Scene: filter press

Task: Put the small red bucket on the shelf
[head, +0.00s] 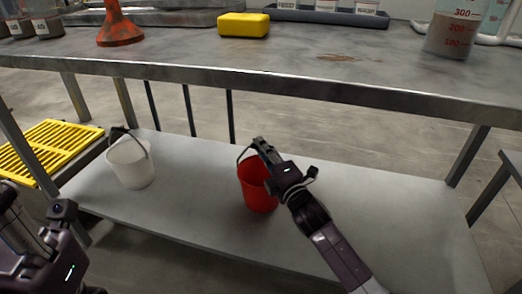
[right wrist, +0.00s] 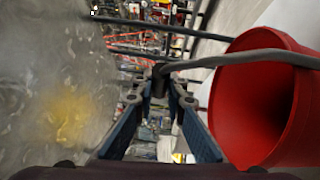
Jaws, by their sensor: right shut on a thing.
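The small red bucket (head: 258,190) is upright at the lower shelf (head: 205,213), under the table. I cannot tell whether its base touches the shelf. My right gripper (head: 259,145) is above its rim, shut on its dark handle. In the right wrist view my right gripper (right wrist: 160,84) has the grey handle (right wrist: 235,58) between its fingertips, and the red bucket (right wrist: 222,110) hangs out to the right. My left arm shows at the lower left of the head view, away from the bucket; its finger opening is not clear.
A white bucket (head: 130,165) stands on the lower shelf to the left. The table top (head: 290,62) overhangs the shelf and holds a yellow block (head: 244,25), an orange funnel (head: 119,28) and a beaker (head: 449,38). A yellow grate (head: 45,150) is at the left. The shelf's right part is clear.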

